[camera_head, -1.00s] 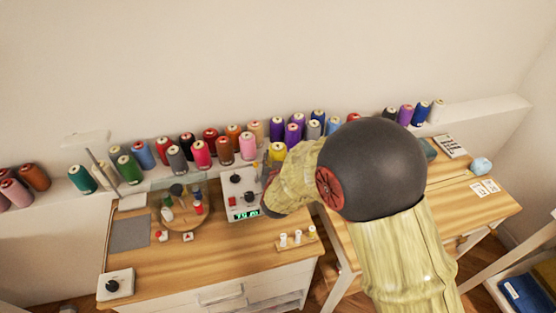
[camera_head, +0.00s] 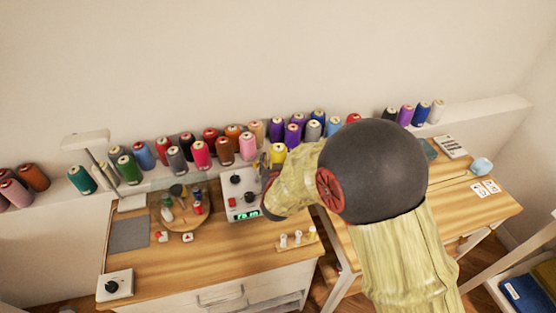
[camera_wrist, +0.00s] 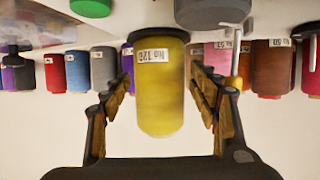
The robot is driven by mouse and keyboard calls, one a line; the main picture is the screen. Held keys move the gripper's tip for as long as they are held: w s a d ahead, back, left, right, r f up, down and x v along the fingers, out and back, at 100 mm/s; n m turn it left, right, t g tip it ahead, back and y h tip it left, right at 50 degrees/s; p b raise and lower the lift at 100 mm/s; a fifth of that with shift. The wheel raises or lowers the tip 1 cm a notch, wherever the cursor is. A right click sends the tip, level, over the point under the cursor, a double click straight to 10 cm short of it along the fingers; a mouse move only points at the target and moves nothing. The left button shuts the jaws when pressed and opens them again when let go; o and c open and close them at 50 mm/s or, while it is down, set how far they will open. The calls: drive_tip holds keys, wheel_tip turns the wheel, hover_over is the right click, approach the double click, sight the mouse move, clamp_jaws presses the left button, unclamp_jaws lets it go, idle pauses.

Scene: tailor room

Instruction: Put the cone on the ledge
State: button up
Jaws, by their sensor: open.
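A yellow cone of thread (camera_head: 277,153) is at the ledge (camera_head: 480,113), among the row of cones, just beyond my gripper (camera_head: 268,177). In the wrist view, which is upside down, the yellow cone (camera_wrist: 160,90) is between the two fingers of my gripper (camera_wrist: 160,78), its label facing the camera. The fingers are open, with a visible gap on each side of the cone. The cone's dark base is at the white surface at the top of that view. In the head view my arm hides most of the gripper.
Many coloured cones stand close along the ledge, including a pink cone (camera_head: 248,146) left of the yellow one. A white control box (camera_head: 240,195) and a round wooden thread stand (camera_head: 185,213) are on the desk below. A lamp (camera_head: 86,140) stands at the left.

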drive_tip(key=p+v, duration=0.1)
drive_tip(key=v, duration=0.2)
drive_tip(key=p+v, duration=0.1)
drive_tip(key=v, duration=0.2)
drive_tip(key=shift+s+d+r, duration=0.2)
drive_tip(key=shift+s+r, duration=0.05)
drive_tip(key=shift+r, duration=0.05)
drive_tip(key=shift+s+d, duration=0.1)
drive_tip(key=shift+s, duration=0.3)
drive_tip(key=shift+r, duration=0.25)
drive_tip(key=s+d+r+g+y, duration=0.1)
drive_tip(key=s+d+r+g, duration=0.15)
drive_tip(key=r, duration=0.35)
drive_tip(key=s+d+r+g+y, duration=0.1)
drive_tip(key=s+d+r+y, duration=0.1)
drive_tip(key=s+r, duration=0.3)
drive_tip(key=s+d+r+g+h, duration=0.1)
drive_tip(key=s+d+r+g, duration=0.1)
drive_tip(key=s+d, duration=0.5)
drive_tip(key=s+d+r+g+h, duration=0.2)
drive_tip(key=s+d+r, duration=0.2)
drive_tip(key=s, duration=1.2)
drive_tip(key=d, duration=0.3)
drive_tip(key=shift+d+r, duration=0.2)
drive_tip(key=shift+r, duration=0.1)
drive_tip(key=shift+o, duration=0.2)
